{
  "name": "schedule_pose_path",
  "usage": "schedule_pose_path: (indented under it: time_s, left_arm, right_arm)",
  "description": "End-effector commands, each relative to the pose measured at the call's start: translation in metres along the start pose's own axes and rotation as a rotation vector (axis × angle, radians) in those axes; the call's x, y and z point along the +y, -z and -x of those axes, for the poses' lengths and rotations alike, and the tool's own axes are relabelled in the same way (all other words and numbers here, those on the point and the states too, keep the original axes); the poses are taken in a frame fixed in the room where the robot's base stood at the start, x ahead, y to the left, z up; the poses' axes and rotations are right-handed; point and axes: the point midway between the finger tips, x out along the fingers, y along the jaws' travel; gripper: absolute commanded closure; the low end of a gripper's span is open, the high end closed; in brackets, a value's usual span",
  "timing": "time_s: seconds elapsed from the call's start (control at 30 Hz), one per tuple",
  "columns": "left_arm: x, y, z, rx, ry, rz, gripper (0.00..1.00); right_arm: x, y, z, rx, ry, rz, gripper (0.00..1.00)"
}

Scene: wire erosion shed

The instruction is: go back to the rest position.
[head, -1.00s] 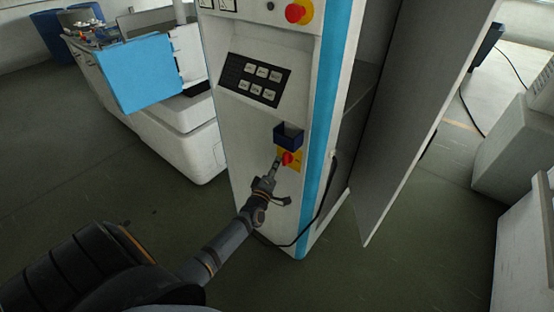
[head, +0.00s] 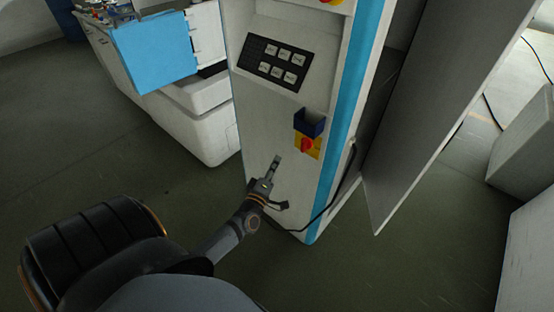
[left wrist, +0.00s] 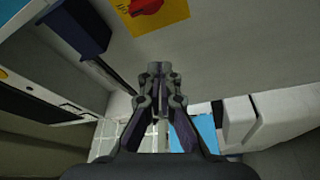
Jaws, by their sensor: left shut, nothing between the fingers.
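My left gripper (head: 275,165) is shut and empty in front of the lower part of the white machine cabinet (head: 255,120). It is below and left of the red rotary switch (head: 307,146) on its yellow plate, and apart from it. In the left wrist view the shut fingers (left wrist: 158,75) point toward the cabinet's pale front, with the red switch (left wrist: 145,6) at the top. My right gripper is not in view.
A dark blue holder (head: 310,122) sits just above the switch, under a black keypad (head: 275,62). A grey door (head: 440,110) stands open at right. A black cable (head: 325,210) hangs at the cabinet's side. A blue panel (head: 155,50) is at upper left. The floor at left is clear.

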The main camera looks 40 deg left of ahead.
Motion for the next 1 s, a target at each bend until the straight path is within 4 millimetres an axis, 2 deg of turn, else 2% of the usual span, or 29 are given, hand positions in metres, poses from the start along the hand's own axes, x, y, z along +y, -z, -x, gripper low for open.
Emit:
schedule_pose_path:
  time_s: [0.13,0.37,0.47,0.57,0.67,0.7,0.77,0.8,0.87,0.9,0.97,1.0]
  left_arm:
    - [0.0,0.0,0.0,0.0,0.0,0.0,1.0]
    - [0.0,0.0,0.0,0.0,0.001,0.0,1.0]
    - [-0.015,-0.006,0.004,-0.019,0.031,-0.037,1.0]
    - [-0.062,-0.024,0.02,-0.096,0.128,-0.165,1.0]
    - [-0.134,-0.051,0.056,-0.236,0.274,-0.362,1.0]
    - [-0.163,-0.061,0.075,-0.303,0.334,-0.441,1.0]
    - [-0.204,-0.076,0.108,-0.41,0.418,-0.555,1.0]
    - [-0.23,-0.084,0.132,-0.485,0.469,-0.626,1.0]
    - [-0.265,-0.095,0.172,-0.605,0.543,-0.725,1.0]
    - [-0.287,-0.101,0.2,-0.689,0.589,-0.789,1.0]
    - [-0.315,-0.109,0.245,-0.821,0.651,-0.877,1.0]
    - [-0.332,-0.113,0.276,-0.912,0.689,-0.93,1.0]
  right_arm:
    - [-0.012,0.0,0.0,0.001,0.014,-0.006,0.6]
    - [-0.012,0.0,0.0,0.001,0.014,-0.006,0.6]
    - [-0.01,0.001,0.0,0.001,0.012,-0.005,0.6]
    - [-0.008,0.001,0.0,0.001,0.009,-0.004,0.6]
    - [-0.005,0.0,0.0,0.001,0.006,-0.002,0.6]
    - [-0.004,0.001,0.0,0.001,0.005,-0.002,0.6]
    - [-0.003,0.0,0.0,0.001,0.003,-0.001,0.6]
    - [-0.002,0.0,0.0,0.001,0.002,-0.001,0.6]
    - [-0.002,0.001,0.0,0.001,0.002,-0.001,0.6]
    - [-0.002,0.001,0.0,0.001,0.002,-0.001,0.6]
    - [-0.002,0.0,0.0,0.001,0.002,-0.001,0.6]
    - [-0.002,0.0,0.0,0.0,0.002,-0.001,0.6]
